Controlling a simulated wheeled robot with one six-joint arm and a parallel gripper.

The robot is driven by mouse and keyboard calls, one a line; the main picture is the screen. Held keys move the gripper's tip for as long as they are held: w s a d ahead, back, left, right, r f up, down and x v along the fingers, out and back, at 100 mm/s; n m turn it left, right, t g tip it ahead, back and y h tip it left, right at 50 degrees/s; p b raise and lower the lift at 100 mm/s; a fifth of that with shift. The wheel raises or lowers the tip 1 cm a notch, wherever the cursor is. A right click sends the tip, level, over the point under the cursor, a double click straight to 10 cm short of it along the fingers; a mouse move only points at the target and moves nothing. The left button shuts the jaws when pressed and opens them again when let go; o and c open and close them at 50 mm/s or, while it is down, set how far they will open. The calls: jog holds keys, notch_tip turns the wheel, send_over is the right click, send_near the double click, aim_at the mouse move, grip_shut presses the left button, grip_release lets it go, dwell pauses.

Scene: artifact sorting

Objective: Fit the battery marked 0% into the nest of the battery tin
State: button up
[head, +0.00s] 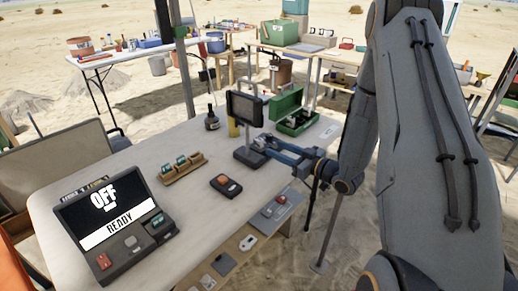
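A green open box (285,103), which looks like the battery tin, stands at the far right of the table with its lid raised. Small items lie inside it, but its nest cannot be made out. My gripper (262,143) reaches in from the right, low over the table, in front of the box and close to the base of a dark screen on a stand (246,109). Its fingertips are too small to tell open from shut, or whether they hold anything. No 0% mark is readable.
A console (118,226) reading OFF and READY stands at the near left of the table (185,225). A dark device with a red top (226,186) lies mid-table. A dark bottle (212,120) and a yellow item (233,127) stand behind. The front right tabletop is bare.

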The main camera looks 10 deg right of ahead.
aim_at(262, 143)
jog(key=shift+s+t+y, duration=0.3)
jog(key=shift+y, duration=0.2)
jog(key=shift+w+a, duration=0.25)
jog(key=shift+a, duration=0.05)
jog(key=shift+p+x, duration=0.7)
jog(key=shift+x, duration=2.75)
jog(key=shift+d+f, duration=0.1)
jog(key=shift+f, duration=0.05)
grip_shut()
